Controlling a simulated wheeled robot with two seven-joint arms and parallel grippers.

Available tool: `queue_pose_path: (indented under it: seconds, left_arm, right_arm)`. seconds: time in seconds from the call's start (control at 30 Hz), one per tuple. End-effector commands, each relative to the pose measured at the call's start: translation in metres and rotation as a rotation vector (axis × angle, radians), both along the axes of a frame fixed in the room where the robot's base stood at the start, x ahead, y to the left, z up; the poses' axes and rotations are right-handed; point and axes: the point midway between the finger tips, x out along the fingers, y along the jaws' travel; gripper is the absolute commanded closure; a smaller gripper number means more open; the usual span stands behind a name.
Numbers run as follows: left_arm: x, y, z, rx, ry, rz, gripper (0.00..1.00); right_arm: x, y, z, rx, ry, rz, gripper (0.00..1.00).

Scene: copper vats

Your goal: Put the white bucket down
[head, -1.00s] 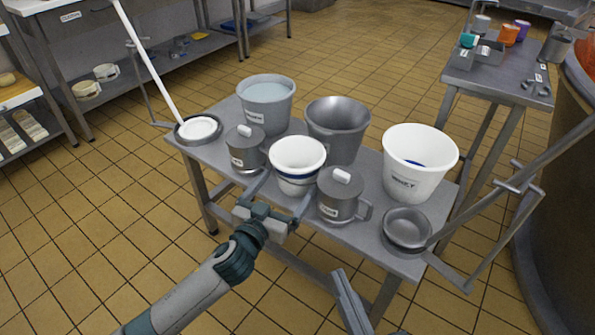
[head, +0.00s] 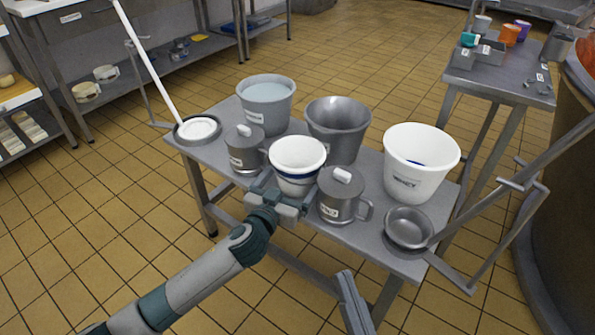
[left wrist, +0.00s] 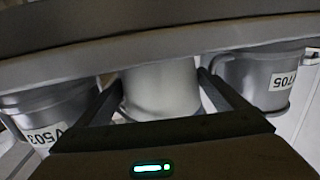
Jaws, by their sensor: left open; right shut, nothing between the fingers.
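A small white bucket with blue bands (head: 297,158) stands upright near the front edge of the grey table (head: 222,168), between two lidded grey cans. It appears to rest on the table, but its foot is partly hidden by my left gripper. My left gripper (head: 278,196) is open at the bucket's near side. In the left wrist view the white bucket (left wrist: 162,88) is between the two spread fingers, which reach along its sides. I cannot tell whether they touch it. My right gripper (head: 354,303) is shut and empty, low in front of the table.
Lidded cans stand left (head: 246,150) and right (head: 339,196) of the bucket. Behind are a grey bucket (head: 266,104) and a dark pail (head: 337,130). A larger white bucket (head: 417,165) and a long-handled pan (head: 409,229) are at the right. Little table is free.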

Motion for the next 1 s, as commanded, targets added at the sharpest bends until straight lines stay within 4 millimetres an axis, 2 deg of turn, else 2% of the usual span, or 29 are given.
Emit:
queue_pose_path:
  seconds: [0.1, 0.23, 0.27, 0.3, 0.7, 1.0]
  left_arm:
    - [0.0, 0.0, 0.0, 0.0, 0.0, 0.0, 0.08]
    - [0.0, 0.0, 0.0, 0.0, 0.0, 0.0, 0.38]
    - [0.0, 0.0, 0.0, 0.0, 0.0, 0.0, 0.38]
    - [0.0, 0.0, 0.001, 0.0, -0.001, 0.0, 0.42]
    - [0.0, 0.0, 0.007, 0.0, -0.002, 0.0, 0.42]
    - [0.0, 0.0, 0.034, -0.002, -0.002, -0.001, 0.42]
  right_arm:
    - [0.0, 0.0, 0.0, 0.0, 0.001, 0.0, 1.0]
    - [0.0, 0.0, 0.0, -0.001, 0.001, 0.001, 1.0]
    - [0.0, 0.0, 0.0, -0.001, 0.001, 0.001, 1.0]
    - [0.0, 0.0, 0.0, -0.001, 0.001, 0.001, 1.0]
    - [0.002, 0.001, -0.002, -0.008, 0.019, 0.002, 1.0]
    - [0.022, 0.0, -0.03, -0.073, 0.187, 0.001, 1.0]
